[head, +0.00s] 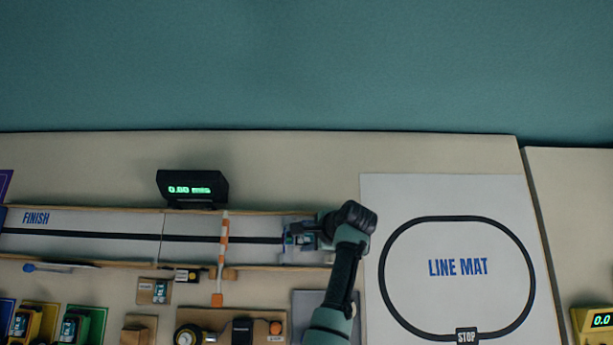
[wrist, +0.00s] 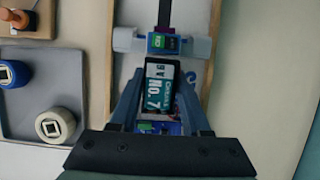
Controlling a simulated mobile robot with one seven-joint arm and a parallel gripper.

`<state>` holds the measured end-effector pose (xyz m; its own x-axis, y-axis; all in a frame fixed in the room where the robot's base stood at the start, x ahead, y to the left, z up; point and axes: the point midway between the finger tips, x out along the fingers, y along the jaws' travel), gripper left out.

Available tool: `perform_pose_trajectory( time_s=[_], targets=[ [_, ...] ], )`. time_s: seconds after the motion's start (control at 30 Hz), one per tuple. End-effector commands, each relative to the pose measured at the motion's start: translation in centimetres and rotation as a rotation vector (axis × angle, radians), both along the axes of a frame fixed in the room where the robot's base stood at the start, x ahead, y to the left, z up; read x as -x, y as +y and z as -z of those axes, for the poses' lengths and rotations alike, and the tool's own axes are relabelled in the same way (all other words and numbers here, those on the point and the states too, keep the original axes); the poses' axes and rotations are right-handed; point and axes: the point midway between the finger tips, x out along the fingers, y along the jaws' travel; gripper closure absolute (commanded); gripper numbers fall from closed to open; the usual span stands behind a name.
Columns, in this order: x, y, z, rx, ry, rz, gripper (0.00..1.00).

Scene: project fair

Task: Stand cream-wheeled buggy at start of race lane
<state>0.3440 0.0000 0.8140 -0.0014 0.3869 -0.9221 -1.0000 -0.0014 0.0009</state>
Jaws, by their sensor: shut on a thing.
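In the head view the buggy (head: 298,239) is at the right end of the race lane (head: 190,225), between the side rails and over the black line. My gripper (head: 312,237) is shut on it and hides part of it. The lane (wrist: 204,15) also shows in the wrist view. I cannot tell whether the wheels touch the lane.
An orange-and-white striped bar (head: 224,240) crosses the lane left of the buggy. A display (head: 192,188) stands behind the lane. The line mat (head: 458,300) lies to the right. A grey tray (wrist: 88,105) holds loose blue and cream wheels (wrist: 55,125). Several small parts crowd the front left.

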Motion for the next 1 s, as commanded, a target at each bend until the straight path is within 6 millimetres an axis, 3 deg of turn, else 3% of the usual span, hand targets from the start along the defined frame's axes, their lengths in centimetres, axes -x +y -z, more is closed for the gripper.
perform_pose_trajectory(
  time_s=[0.03, 0.17, 0.2, 0.4, 0.77, 1.0],
  targets=[
    [-0.3, -0.8, 0.0, 0.016, -0.008, 0.012, 1.0],
    [-0.3, -0.8, 0.0, 0.016, -0.008, 0.012, 1.0],
    [-0.3, -0.8, 0.0, 0.016, -0.008, 0.012, 0.51],
    [-0.2, -0.6, 0.0, 0.013, -0.005, 0.007, 0.18],
    [-0.1, -0.5, -0.3, 0.009, -0.002, 0.003, 0.18],
    [-0.1, -1.9, -3.7, 0.011, -0.006, 0.005, 0.18]
  ],
)
